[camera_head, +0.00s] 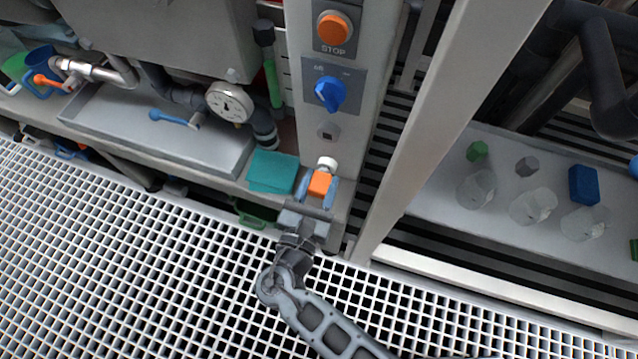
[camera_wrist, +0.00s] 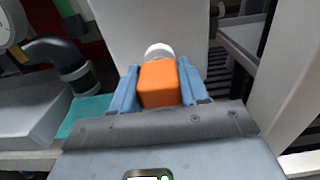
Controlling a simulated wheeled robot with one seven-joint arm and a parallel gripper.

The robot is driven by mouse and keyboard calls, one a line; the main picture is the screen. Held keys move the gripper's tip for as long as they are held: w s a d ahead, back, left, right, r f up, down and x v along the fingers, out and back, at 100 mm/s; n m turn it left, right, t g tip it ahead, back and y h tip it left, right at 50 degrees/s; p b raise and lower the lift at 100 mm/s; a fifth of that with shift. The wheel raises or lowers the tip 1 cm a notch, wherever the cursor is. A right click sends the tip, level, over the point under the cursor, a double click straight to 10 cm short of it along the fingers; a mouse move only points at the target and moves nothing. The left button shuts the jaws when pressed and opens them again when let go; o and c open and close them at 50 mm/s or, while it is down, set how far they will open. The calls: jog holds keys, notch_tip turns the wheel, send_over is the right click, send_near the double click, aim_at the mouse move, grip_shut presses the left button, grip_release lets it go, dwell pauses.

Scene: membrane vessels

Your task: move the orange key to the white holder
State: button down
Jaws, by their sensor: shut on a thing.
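The orange key (camera_head: 320,183) is a small block held between the blue fingers of my gripper (camera_head: 318,188). In the wrist view the key (camera_wrist: 159,84) sits between both fingers of my gripper (camera_wrist: 160,88), which is shut on it. A round white holder (camera_head: 327,163) is on the grey panel, just beyond the key. The holder also shows in the wrist view (camera_wrist: 158,51), partly hidden behind the key. The key appears right in front of the holder; I cannot tell whether they touch.
The panel carries an orange stop button (camera_head: 335,28), a blue rotary switch (camera_head: 330,93) and a small square socket (camera_head: 328,131). A teal cloth (camera_head: 272,171) lies left of my gripper. A pressure gauge (camera_head: 229,103) and tray (camera_head: 150,130) are further left. A slanted white post (camera_head: 440,130) stands right.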

jog(key=shift+w+d, duration=0.1)
jog(key=shift+w, duration=0.15)
jog(key=shift+c, duration=2.4)
grip_release()
jog(key=shift+p+v, duration=0.85)
jog(key=shift+v, duration=3.1)
